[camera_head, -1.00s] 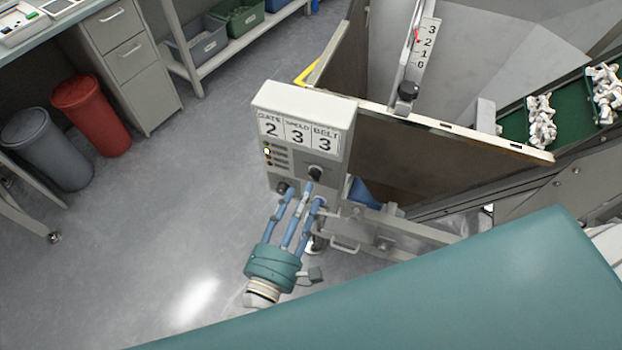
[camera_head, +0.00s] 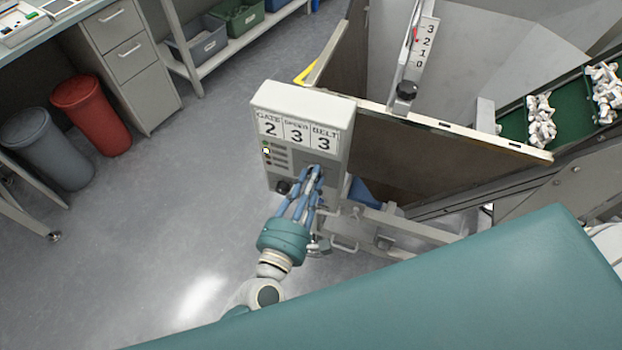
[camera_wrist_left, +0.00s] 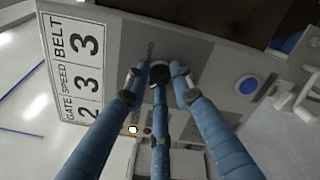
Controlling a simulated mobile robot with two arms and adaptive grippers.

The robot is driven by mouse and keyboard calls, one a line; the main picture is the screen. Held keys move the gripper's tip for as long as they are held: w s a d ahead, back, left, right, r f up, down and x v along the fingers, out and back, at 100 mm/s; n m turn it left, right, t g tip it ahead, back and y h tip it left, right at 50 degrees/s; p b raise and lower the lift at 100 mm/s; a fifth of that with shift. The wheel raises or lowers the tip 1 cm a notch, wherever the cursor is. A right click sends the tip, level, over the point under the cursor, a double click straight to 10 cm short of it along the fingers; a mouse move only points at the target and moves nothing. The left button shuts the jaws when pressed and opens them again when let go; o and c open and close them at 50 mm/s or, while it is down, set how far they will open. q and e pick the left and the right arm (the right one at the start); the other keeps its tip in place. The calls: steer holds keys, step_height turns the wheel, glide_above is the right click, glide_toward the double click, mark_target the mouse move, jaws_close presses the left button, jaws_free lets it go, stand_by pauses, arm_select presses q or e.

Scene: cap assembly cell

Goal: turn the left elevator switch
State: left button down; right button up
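The grey control box (camera_head: 303,108) stands beside the hopper, with a panel reading GATE 2, SPEED 3, BELT 3. A dark knob (camera_wrist_left: 179,69) on its face is partly hidden by my fingers. My left gripper (camera_head: 314,177) has its three blue fingers at this knob, below the number panel. In the left wrist view the fingertips (camera_wrist_left: 160,73) stand close around it, a little apart from each other. I cannot tell whether they press on it. Another dark knob (camera_head: 283,187) sits lower left on the box. My right gripper is out of view.
A blue round button (camera_wrist_left: 248,85) is on the face in the left wrist view. A brown panel (camera_head: 430,160) and a scale with a black knob (camera_head: 407,90) stand right of the box. Clear floor lies to the left, before the red bin (camera_head: 92,115).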

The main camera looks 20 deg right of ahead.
arm_select(q)
steer(key=shift+m, duration=0.3)
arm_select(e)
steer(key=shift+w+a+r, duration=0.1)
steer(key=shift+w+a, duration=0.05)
arm_select(q)
steer(key=m+p, duration=0.4)
steer(key=m, duration=1.3)
steer(key=shift+s+d, duration=0.1)
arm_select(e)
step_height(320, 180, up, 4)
arm_select(q)
steer(key=shift+f+m, duration=0.1)
steer(key=shift+m, duration=0.2)
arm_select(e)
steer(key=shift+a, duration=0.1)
arm_select(q)
steer(key=c, duration=1.5)
jaws_free()
steer(key=shift+o, duration=0.2)
